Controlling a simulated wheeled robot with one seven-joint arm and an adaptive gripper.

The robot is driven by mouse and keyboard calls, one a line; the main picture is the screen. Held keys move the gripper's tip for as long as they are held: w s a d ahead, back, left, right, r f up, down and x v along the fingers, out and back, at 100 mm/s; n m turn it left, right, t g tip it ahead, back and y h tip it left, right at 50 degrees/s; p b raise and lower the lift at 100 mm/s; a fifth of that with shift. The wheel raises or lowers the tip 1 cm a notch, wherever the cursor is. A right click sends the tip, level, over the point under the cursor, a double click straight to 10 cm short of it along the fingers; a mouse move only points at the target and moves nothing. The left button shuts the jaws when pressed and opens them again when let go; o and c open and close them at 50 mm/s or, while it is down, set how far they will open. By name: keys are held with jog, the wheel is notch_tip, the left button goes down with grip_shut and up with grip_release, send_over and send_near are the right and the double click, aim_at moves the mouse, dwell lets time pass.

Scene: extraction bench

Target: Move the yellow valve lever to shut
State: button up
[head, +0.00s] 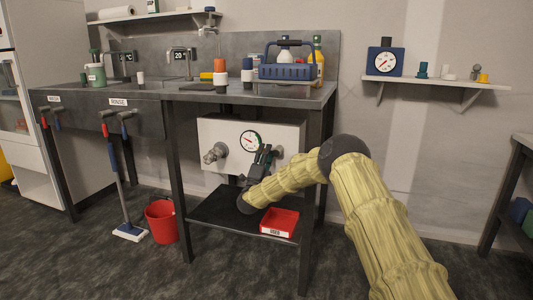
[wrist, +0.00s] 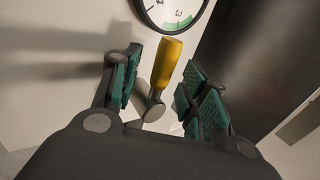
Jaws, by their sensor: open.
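The yellow valve lever (wrist: 166,62) shows in the wrist view with its grip pointing up toward the gauge and its metal hub (wrist: 154,107) at the lower end. My gripper (wrist: 157,88) is open, with green-padded fingers on the left and right of the lever and gaps on both sides. In the head view my gripper (head: 262,157) is at the white panel (head: 288,132) under the bench, and it hides the lever there. A round gauge (head: 250,141) is just above and left of the gripper; its lower part also shows in the wrist view (wrist: 170,12).
A metal valve fitting (head: 215,153) sticks out of the panel left of the gauge. Bench legs stand on both sides. A red bucket (head: 161,221) is on the floor at left.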

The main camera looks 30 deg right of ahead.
jog(key=v, duration=1)
jog(key=shift+s+a+f, duration=0.15)
jog(key=shift+s+a, duration=0.1)
jog(key=shift+a, duration=0.05)
